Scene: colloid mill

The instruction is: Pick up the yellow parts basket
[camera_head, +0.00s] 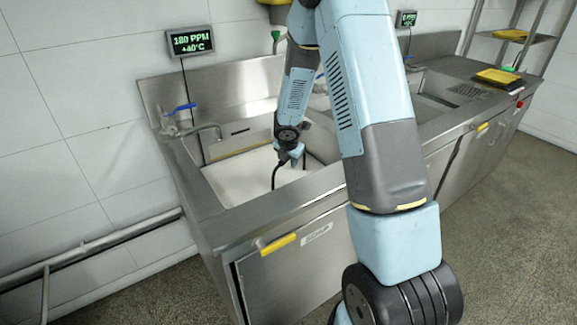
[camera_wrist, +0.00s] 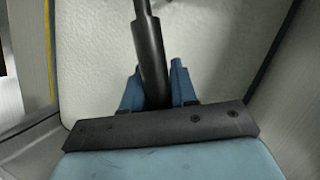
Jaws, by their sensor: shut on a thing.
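My gripper (camera_head: 291,153) is low over the left sink, pointing down. In the wrist view its blue fingers (camera_wrist: 156,90) are closed on a thick black handle (camera_wrist: 148,42). The black handle (camera_head: 275,176) also shows below my gripper in the head view, reaching down to the pale, milky surface that fills the sink. No yellow basket body is clearly visible under the handle; the pale surface and my arm may hide it. I cannot tell whether the handle's load is lifted.
The steel sink rim (camera_head: 262,213) surrounds the pale surface, with a blue-levered tap (camera_head: 205,129) at its left. A display (camera_head: 191,41) hangs on the wall. A yellow-topped item (camera_head: 497,77) lies on the right counter. The floor in front is clear.

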